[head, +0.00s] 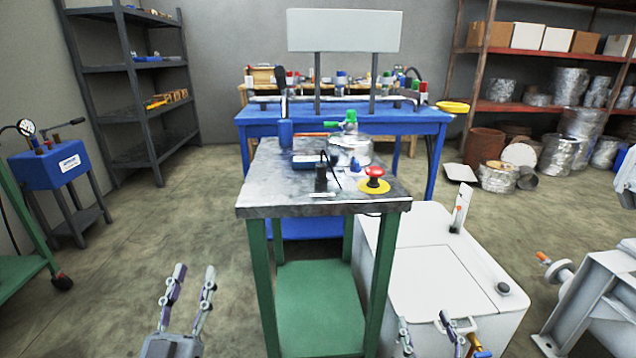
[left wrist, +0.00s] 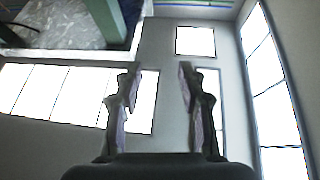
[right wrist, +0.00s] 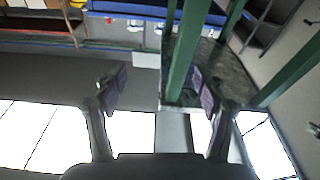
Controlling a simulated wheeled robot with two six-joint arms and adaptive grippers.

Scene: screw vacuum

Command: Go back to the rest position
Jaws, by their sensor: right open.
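My left gripper (head: 190,290) is in the lower left of the head view, raised over open floor, left of the green-legged workbench. Its two fingers are apart with nothing between them, and the left wrist view shows the same empty gap (left wrist: 157,95). My right gripper (head: 425,328) is at the lower edge of the head view, in front of the white cabinet. Its fingers are apart and empty in the right wrist view (right wrist: 155,95). Part of the right gripper is cut off by the head view's lower edge.
The workbench (head: 262,200) stands in the middle, holding a metal pot (head: 350,152) and a red button on a yellow base (head: 374,180). The white cabinet (head: 425,262) stands to its right. A blue machine (head: 62,165) is at left. Floor between machine and workbench is clear.

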